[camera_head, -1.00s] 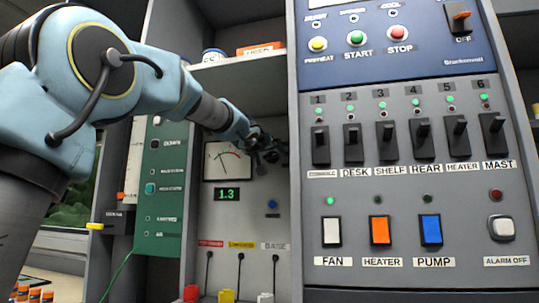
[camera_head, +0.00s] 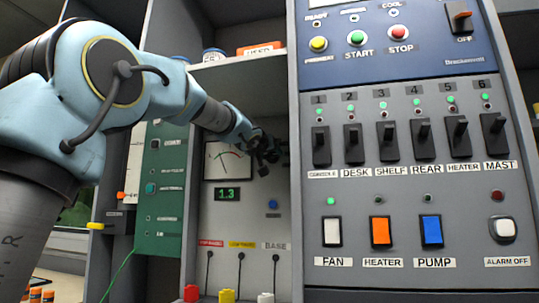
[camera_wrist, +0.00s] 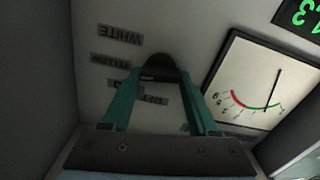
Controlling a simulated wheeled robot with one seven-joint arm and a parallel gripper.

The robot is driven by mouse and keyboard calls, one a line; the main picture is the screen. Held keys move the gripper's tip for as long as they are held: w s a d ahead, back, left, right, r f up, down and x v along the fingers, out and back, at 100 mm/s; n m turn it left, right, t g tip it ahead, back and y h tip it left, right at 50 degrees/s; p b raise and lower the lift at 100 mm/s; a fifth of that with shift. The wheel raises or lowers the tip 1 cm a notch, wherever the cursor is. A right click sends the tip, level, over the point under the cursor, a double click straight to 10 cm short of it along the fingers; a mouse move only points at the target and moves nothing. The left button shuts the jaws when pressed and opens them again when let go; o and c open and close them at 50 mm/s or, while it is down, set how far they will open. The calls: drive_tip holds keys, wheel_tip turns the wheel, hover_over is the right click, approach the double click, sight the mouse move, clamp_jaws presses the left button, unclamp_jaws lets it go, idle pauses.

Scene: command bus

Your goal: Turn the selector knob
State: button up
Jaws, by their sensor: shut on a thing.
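The selector knob (camera_wrist: 160,66) shows in the wrist view as a dark rounded piece between my gripper's teal fingers. My gripper (camera_wrist: 160,80) is shut on it. Labels with upside-down lettering, one reading WHITE (camera_wrist: 118,35), stand on the panel beside the knob; others are partly covered by the fingers. In the head view my gripper (camera_head: 265,155) is at the recessed panel, right of the dial gauge (camera_head: 225,160), and hides the knob. Which label the knob points to cannot be told.
The gauge (camera_wrist: 262,85) is close beside the fingers in the wrist view. A green 1.3 display (camera_head: 227,194) and a blue button (camera_head: 272,204) sit below. A shelf (camera_head: 245,60) hangs above; the switch cabinet (camera_head: 355,270) stands close on the right.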

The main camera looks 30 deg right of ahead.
drive_tip(key=c, duration=0.4)
drive_tip(key=shift+m, duration=0.4)
drive_tip(key=m, duration=0.3)
drive_tip(key=shift+s+d+m, duration=0.1)
drive_tip(key=shift+m, duration=2)
drive_tip(key=o, duration=1.4)
